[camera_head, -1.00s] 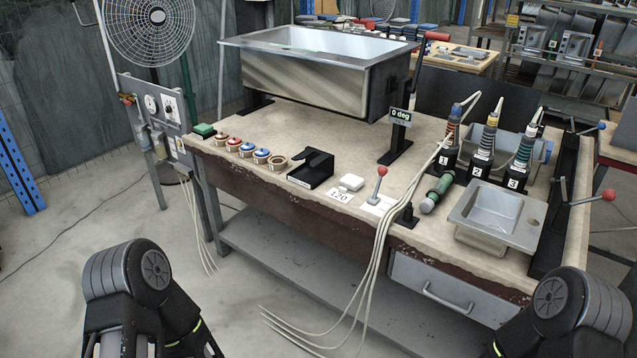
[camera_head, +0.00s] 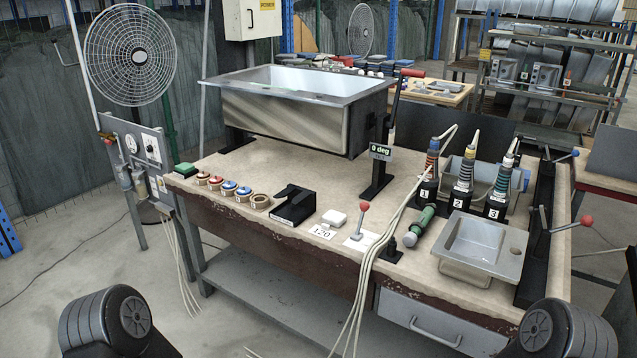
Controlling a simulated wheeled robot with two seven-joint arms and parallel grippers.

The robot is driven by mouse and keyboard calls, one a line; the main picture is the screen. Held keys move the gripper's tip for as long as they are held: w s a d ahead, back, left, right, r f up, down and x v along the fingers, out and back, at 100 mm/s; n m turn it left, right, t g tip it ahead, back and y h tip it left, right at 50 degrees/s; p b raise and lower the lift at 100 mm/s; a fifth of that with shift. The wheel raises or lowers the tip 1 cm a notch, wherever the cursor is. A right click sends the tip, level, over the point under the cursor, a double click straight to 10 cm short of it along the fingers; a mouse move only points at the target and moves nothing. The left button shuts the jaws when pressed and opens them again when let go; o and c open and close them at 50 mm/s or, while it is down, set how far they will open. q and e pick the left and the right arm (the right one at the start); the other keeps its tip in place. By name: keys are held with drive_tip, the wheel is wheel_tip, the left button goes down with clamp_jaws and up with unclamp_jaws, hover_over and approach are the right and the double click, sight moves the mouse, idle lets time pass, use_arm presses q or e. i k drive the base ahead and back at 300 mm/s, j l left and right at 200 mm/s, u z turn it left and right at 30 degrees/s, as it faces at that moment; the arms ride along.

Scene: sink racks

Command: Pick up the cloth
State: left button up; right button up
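I cannot make out a cloth for certain. A small white block-like item (camera_head: 334,217) lies near the workbench's front edge beside a card marked 120 (camera_head: 322,231); I cannot tell if it is cloth. A green pad (camera_head: 185,169) lies at the bench's left end; its material is unclear. Neither gripper is in view. Only rounded joints of my arms show at the bottom left and bottom right, apart from the bench.
The workbench (camera_head: 280,169) carries a large raised steel sink (camera_head: 285,115), a small grey sink (camera_head: 482,246), a black holder (camera_head: 293,204), a red-knobbed lever (camera_head: 362,219) and several numbered tools. Cables hang over the front. A fan (camera_head: 130,56) stands left.

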sight(332, 218)
drive_tip(key=i+j+u, duration=0.1)
drive_tip(key=i+j, duration=0.65)
drive_tip(key=j, duration=0.2)
drive_tip(key=i+j+u, duration=0.1)
drive_tip(key=i+j, duration=0.7)
